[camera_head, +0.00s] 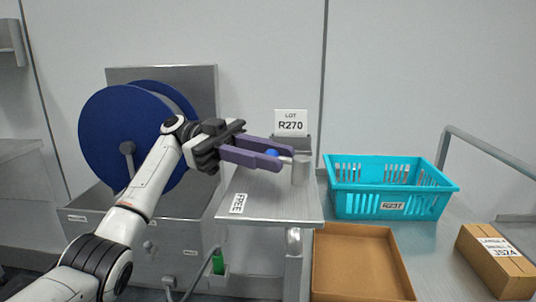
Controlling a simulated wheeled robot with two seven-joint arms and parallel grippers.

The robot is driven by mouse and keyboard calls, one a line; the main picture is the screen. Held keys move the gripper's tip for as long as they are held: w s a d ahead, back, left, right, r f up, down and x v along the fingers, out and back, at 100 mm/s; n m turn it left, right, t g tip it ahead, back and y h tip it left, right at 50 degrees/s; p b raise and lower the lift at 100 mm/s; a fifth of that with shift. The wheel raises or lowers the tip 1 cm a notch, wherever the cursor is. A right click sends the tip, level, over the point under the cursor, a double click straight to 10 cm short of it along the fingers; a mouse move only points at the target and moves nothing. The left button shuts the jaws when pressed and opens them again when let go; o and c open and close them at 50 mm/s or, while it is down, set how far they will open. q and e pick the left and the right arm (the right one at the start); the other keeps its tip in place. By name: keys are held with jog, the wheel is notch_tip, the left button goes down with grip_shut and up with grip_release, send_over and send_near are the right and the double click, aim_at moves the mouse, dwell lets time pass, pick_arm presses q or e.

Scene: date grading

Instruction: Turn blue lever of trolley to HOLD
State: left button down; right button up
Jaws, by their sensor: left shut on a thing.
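My left gripper (268,156) reaches in from the left over a grey metal shelf. Its purple fingers are shut on the blue lever (272,153), of which the blue knob shows between them. The lever's metal rod runs right to an upright metal post (301,171). A FREE label (238,203) is on the shelf's front left part. A HOLD label cannot be seen. My right gripper is not in view.
A LOT R270 card (291,123) stands behind the lever. A turquoise basket (388,205) marked R237, an open brown tray (362,228) and a cardboard box (496,262) are on the right. A large blue disc machine (108,135) stands behind my left arm.

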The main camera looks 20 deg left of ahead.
pick_arm(q)
jog(key=shift+w+d+f+m+g, duration=0.15)
jog(key=shift+m+g, duration=0.25)
jog(key=shift+g, duration=0.4)
jog(key=c, duration=1.5)
grip_release()
jog(key=shift+w, duration=0.1)
jog(key=shift+c, duration=0.2)
